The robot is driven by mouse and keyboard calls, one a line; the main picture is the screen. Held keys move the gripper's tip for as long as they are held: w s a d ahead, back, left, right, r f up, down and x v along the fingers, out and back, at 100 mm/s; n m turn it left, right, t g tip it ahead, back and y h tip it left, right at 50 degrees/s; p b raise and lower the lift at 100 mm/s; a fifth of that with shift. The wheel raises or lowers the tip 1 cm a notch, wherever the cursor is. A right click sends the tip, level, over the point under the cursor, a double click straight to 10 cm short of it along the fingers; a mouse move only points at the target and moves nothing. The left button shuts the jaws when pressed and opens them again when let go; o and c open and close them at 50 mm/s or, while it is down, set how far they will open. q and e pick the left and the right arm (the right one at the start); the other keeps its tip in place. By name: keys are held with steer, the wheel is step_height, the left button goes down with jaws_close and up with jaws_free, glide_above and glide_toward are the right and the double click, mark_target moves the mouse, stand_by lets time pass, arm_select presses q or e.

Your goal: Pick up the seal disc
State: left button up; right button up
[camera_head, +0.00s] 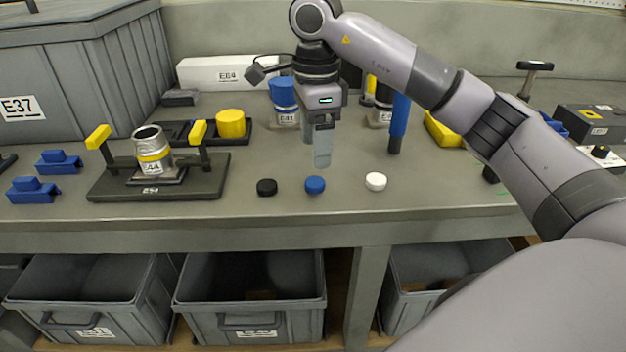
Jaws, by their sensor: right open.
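Three small round discs lie in a row near the front edge of the bench: a black disc (267,187), a blue disc (315,184) and a white disc (376,181). I cannot tell which of them is the seal disc. My right gripper (322,158) points down just above and behind the blue disc, apart from it. It is open, with nothing seen between its fingers, which overlap in this view. My left gripper is not in view.
A dark fixture plate (105,188) with yellow-topped clamps holds a metal canister (153,157) at left. Blue blocks (33,190) lie beside it. A blue-capped jar (284,100) and a blue upright cylinder (398,125) stand close to my gripper. Grey bins (250,325) sit below.

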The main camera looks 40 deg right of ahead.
mark_target(314, 182)
steer(key=shift+a+f, duration=0.1)
steer(key=shift+f, duration=3.4)
steer(key=c, duration=1.1)
